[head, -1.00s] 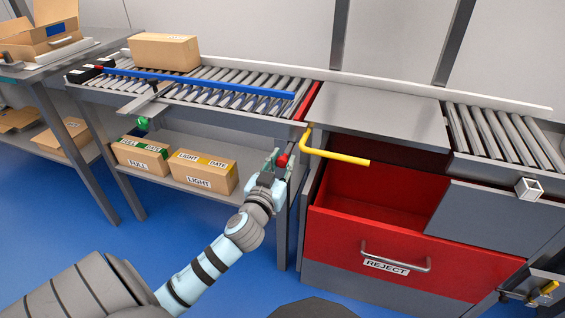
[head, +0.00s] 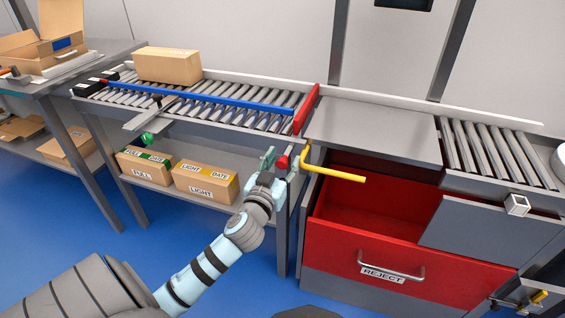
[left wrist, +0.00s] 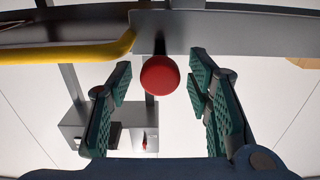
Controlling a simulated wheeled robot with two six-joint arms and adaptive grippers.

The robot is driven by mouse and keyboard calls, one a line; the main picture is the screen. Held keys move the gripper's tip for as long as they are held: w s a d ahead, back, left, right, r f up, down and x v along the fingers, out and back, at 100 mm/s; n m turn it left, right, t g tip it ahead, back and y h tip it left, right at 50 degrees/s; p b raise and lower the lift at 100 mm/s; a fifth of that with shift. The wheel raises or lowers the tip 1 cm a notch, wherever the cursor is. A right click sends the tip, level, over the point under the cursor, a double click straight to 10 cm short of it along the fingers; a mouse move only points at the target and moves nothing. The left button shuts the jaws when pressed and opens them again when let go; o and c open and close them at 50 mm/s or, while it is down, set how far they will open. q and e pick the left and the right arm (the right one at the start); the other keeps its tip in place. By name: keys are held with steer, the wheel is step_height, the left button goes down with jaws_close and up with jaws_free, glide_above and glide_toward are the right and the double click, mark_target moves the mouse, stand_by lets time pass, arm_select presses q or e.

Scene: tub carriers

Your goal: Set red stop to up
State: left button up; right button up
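The red stop (head: 306,110) is a red plate across the right end of the left roller conveyor. It stands up above the rollers. A round red knob (head: 282,162) sits below it at the conveyor's front; the knob also shows in the left wrist view (left wrist: 160,75). My left gripper (head: 279,164) is at the knob, with one finger on each side. In the left wrist view the fingers (left wrist: 163,85) are spread with visible gaps to the knob. My right gripper is in neither view.
A yellow bent handle (head: 335,173) lies just right of my left gripper. A carton (head: 167,66) rests on the rollers (head: 225,98), beside a blue rail (head: 205,95). An open red REJECT drawer (head: 410,258) is at right. Labelled boxes (head: 205,183) stand on the lower shelf.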

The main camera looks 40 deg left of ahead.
arm_select(q)
steer(key=shift+s+d+f, duration=0.1)
steer(key=shift+s+d, duration=0.05)
steer(key=shift+s, duration=0.2)
steer(key=v, duration=1.1)
